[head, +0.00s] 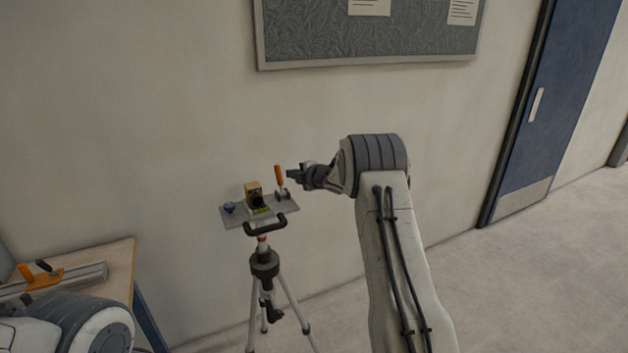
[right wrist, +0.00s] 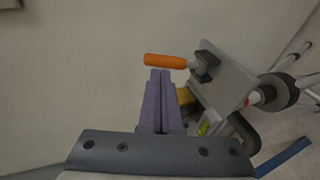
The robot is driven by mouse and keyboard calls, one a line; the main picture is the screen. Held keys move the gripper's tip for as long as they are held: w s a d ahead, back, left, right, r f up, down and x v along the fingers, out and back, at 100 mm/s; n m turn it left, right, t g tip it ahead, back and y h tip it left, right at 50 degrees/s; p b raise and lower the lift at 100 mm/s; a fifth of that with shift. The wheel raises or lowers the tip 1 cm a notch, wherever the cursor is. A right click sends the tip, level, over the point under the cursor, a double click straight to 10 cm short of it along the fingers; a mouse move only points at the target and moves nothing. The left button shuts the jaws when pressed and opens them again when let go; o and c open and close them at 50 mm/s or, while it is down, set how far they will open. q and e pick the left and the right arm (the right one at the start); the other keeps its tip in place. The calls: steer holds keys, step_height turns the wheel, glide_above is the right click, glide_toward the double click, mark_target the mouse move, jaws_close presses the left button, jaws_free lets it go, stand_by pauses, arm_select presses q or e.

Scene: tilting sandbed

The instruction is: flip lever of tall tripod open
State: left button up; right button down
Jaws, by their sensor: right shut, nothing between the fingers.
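The tall tripod (head: 265,264) stands by the wall with a grey plate (head: 233,218) on top. A lever with an orange handle (head: 279,177) rises nearly upright from the right end of the plate. My right gripper (head: 291,175) is shut and empty, its fingertips just to the right of the orange handle. In the right wrist view the handle (right wrist: 165,61) lies just beyond the closed fingertips (right wrist: 159,73); I cannot tell whether they touch. My left gripper is not in view; only part of my left arm shows at the lower left.
A wooden table (head: 119,262) with an orange clamp (head: 44,279) stands at the left. The floor on the right is clear.

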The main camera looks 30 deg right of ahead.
steer(key=b+v, duration=0.2)
steer(key=v, duration=0.7)
steer(key=shift+r+b, duration=0.3)
steer(key=shift+r, duration=0.15)
steer(key=shift+s+a, duration=0.1)
